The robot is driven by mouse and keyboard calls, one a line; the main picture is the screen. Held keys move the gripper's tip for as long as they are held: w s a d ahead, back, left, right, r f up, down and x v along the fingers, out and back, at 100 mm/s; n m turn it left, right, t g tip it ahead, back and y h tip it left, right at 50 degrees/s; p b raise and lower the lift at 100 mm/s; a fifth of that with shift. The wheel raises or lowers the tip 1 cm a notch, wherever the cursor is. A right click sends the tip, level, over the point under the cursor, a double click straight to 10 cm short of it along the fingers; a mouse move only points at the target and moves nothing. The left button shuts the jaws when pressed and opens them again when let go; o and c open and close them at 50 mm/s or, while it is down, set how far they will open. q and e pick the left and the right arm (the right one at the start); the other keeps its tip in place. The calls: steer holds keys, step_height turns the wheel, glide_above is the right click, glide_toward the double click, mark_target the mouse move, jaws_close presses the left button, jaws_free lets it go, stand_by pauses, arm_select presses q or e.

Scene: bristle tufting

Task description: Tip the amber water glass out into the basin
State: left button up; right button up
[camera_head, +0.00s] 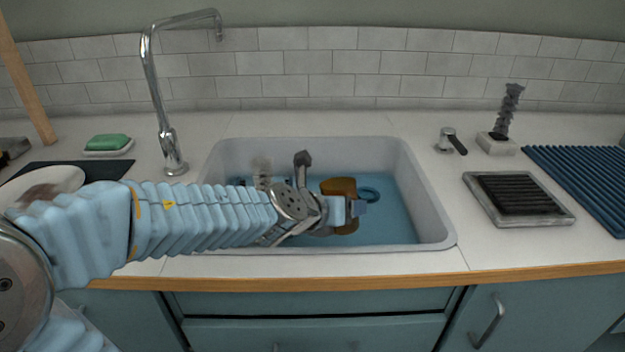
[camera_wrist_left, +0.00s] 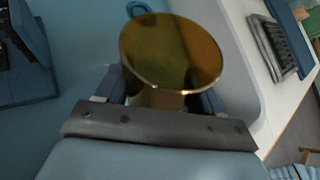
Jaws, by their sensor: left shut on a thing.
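The amber glass (camera_head: 338,186) shows above and below my left gripper (camera_head: 354,209) in the head view, over the right half of the basin (camera_head: 428,215). My left gripper is shut on the glass. In the left wrist view the amber glass (camera_wrist_left: 170,50) stands between the fingers of the left gripper (camera_wrist_left: 160,98), with one round gold-edged end facing the camera. I cannot tell whether water is in it or how far it is tilted. My left arm hides part of the basin. My right gripper is not in view.
A blue ring (camera_head: 369,194) and a dark grey object (camera_head: 303,159) show in the basin. The tall faucet (camera_head: 158,100) stands behind its left side. A rack tray (camera_head: 519,198), a brush holder (camera_head: 497,143) and a ridged blue mat (camera_head: 585,178) are at right; a green sponge (camera_head: 108,142) is at left.

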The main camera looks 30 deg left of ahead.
mark_target(332, 181)
arm_select(q)
steer(key=shift+w+a+f+n+g+h+b, duration=0.3)
steer(key=shift+a+f+n+h+b, duration=0.2)
steer(key=shift+a+f, duration=0.1)
steer(key=shift+w+a+r+p, duration=0.15)
steer(key=shift+r+p, duration=0.2)
steer(key=shift+w+a+r+n+g+h, duration=0.15)
steer(key=shift+a+r+n+g+h, duration=0.25)
steer(key=shift+n+h, duration=0.2)
steer(key=shift+a+r+n+g+h, duration=0.1)
steer(key=shift+r+n+g+h, duration=0.4)
steer(key=shift+r+n+h, duration=0.15)
steer(key=shift+r+h, duration=0.15)
steer(key=shift+h, duration=0.2)
steer(key=shift+r+n, duration=0.1)
steer(key=shift+n, duration=0.15)
steer(key=shift+r+n+g+h, duration=0.6)
steer(key=shift+r+n+h, duration=0.1)
steer(key=shift+h, duration=0.2)
steer(key=shift+w+a+r+h, duration=0.2)
steer(key=shift+a+r+h, duration=0.1)
steer(key=shift+h, duration=0.1)
